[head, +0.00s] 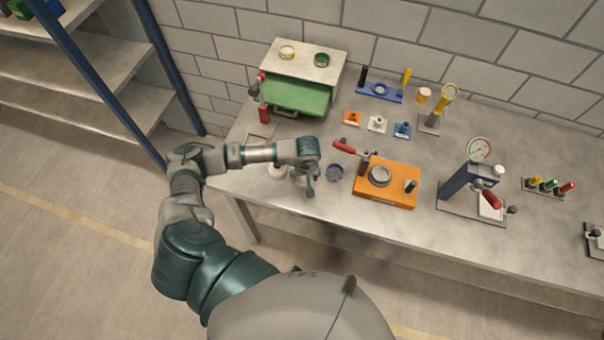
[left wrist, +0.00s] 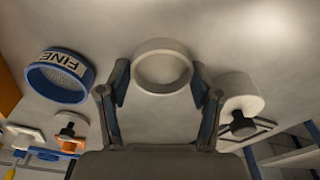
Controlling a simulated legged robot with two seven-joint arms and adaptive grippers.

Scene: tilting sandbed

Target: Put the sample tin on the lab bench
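A pale round open tin (left wrist: 163,86), which looks like the sample tin, is in the middle of the left wrist view. It stands upright on the grey lab bench (head: 455,150). My left gripper (head: 309,186) is low over the bench's front left part and hides most of the tin in the head view. In the left wrist view the two fingers of my left gripper (left wrist: 160,80) are spread, one on each side of the tin. Narrow gaps seem to show between fingers and tin, though contact is hard to judge. My right gripper is not in view.
A white round piece with a black knob (left wrist: 241,100) is on the other side. An orange fixture (head: 400,197) and a green drawer (head: 295,97) are nearby.

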